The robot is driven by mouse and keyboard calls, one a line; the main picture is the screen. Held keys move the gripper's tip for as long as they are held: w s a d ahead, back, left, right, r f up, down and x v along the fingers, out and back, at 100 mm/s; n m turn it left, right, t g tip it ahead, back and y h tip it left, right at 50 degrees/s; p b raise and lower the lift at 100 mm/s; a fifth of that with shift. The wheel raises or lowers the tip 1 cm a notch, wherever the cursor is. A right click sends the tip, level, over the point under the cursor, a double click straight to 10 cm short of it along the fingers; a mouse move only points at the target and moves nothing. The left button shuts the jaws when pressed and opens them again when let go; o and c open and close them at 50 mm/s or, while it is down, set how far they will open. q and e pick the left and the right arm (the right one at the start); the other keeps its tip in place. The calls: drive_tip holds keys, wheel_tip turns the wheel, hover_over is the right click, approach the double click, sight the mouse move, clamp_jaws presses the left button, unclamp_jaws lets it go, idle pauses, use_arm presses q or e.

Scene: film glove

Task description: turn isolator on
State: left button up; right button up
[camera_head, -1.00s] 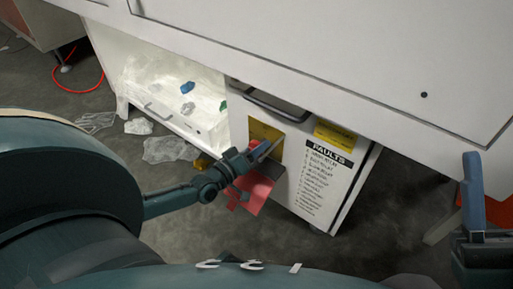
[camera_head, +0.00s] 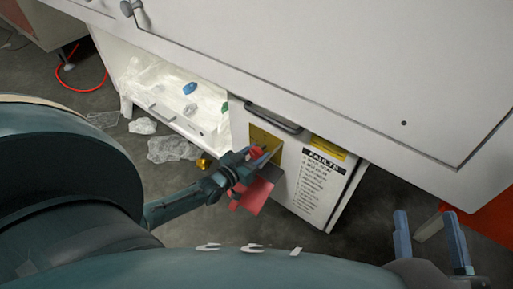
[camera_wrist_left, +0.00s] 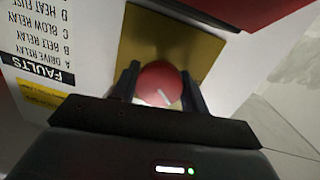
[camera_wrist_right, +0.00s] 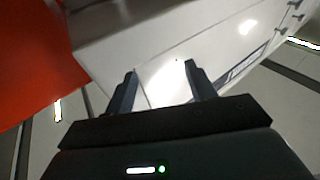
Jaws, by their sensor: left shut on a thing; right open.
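The isolator is a round red knob with a white mark, on a yellow plate (camera_head: 259,133) on the front of a white cabinet. The red knob (camera_wrist_left: 160,84) shows large in the left wrist view, between the two fingers of my left gripper (camera_wrist_left: 161,88); the white mark lies slanted. In the head view the knob (camera_head: 257,152) is partly hidden by my left gripper (camera_head: 262,160), which is shut on it. My right gripper (camera_head: 430,240) is open and empty at the lower right; the right wrist view shows its spread fingers (camera_wrist_right: 160,90) with nothing between them.
A red flap (camera_head: 252,195) hangs below the knob. A FAULTS label (camera_head: 318,180) is right of the plate, with a black handle (camera_head: 272,118) above. An open white bin (camera_head: 165,95) with plastic scraps stands left; crumpled film (camera_head: 173,149) lies on the floor.

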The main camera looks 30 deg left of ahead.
use_arm(q)
drive_tip(key=m+p, duration=0.1)
drive_tip(key=m, duration=0.1)
drive_tip(key=m+p, duration=0.1)
drive_tip(key=m, duration=0.1)
drive_tip(key=shift+d+r+y, duration=0.15)
drive_tip(key=shift+r+y, duration=0.05)
drive_tip(key=shift+y, duration=0.1)
drive_tip(key=shift+m+p, duration=0.55)
drive_tip(key=shift+m, duration=0.35)
drive_tip(key=shift+f+m+y+p, duration=0.1)
drive_tip(key=shift+m+y+p, duration=0.3)
drive_tip(key=shift+m, duration=1.2)
use_arm(e)
drive_tip(key=shift+d+n+h, duration=0.45)
drive_tip(key=shift+n+h, duration=0.05)
use_arm(q)
drive_tip(key=shift+f, duration=0.1)
use_arm(e)
drive_tip(key=shift+r, duration=0.1)
use_arm(q)
drive_tip(key=o, duration=1)
drive_tip(key=shift+c, duration=0.2)
use_arm(e)
drive_tip(key=shift+r, duration=0.1)
use_arm(q)
drive_tip(key=shift+s, duration=0.1)
